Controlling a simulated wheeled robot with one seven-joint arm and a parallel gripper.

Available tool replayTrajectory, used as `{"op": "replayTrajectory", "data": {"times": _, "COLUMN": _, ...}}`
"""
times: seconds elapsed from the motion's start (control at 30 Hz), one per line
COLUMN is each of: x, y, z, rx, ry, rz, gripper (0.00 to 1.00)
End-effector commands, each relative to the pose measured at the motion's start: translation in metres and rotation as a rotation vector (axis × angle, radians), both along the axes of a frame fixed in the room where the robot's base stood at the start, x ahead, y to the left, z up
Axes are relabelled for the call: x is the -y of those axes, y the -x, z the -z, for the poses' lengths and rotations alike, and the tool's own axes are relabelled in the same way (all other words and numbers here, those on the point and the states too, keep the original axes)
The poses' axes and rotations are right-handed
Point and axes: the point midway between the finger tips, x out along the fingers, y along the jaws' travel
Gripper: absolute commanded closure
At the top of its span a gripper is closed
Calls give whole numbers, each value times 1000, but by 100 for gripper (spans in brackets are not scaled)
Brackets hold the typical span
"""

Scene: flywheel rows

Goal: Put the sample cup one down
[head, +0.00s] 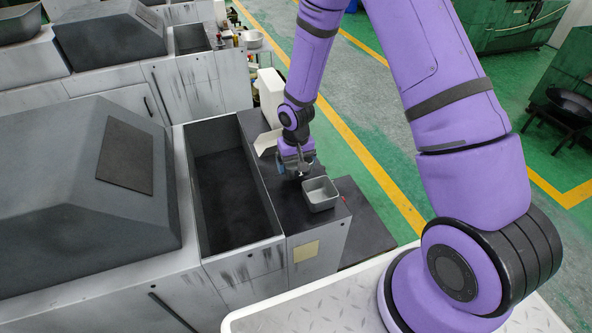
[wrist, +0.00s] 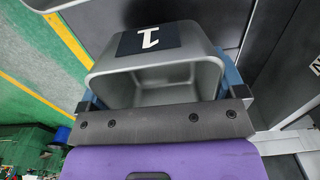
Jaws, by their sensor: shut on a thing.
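The sample cup one (wrist: 150,80) is a grey, open cup with a black label bearing a white "1". It fills the middle of the wrist view. My gripper (wrist: 163,95) is shut on it, with a blue finger on each side. In the head view my gripper (head: 297,162) is over the dark top of the narrow cabinet, close behind a grey square bin. The held cup is largely hidden by the gripper there, and I cannot tell whether it touches the top.
A grey square bin (head: 320,193) stands on the cabinet top (head: 300,214) near its front edge. A deep dark trough (head: 232,205) lies to the left. A white box (head: 271,95) stands behind the gripper. Green floor with yellow lines lies right.

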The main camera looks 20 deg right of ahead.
Motion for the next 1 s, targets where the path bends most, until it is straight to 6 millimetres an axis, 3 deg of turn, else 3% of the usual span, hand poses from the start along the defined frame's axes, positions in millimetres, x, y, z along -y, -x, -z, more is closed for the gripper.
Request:
{"op": "replayTrajectory", "data": {"times": 0.2, "x": -1, "y": 1, "z": 29, "rx": -3, "ry": 0, "rz": -2, "gripper": 36}}
{"op": "replayTrajectory", "data": {"times": 0.6, "x": 0, "y": 1, "z": 34, "rx": -2, "ry": 0, "rz": -1, "gripper": 36}}
{"op": "replayTrajectory", "data": {"times": 0.63, "x": 0, "y": 1, "z": 34, "rx": -2, "ry": 0, "rz": -1, "gripper": 6}}
{"op": "replayTrajectory", "data": {"times": 0.67, "x": 0, "y": 1, "z": 34, "rx": -1, "ry": 0, "rz": -1, "gripper": 0}}
{"op": "replayTrajectory", "data": {"times": 1.0, "x": 0, "y": 0, "z": 29, "rx": 0, "ry": 0, "rz": -1, "gripper": 0}}
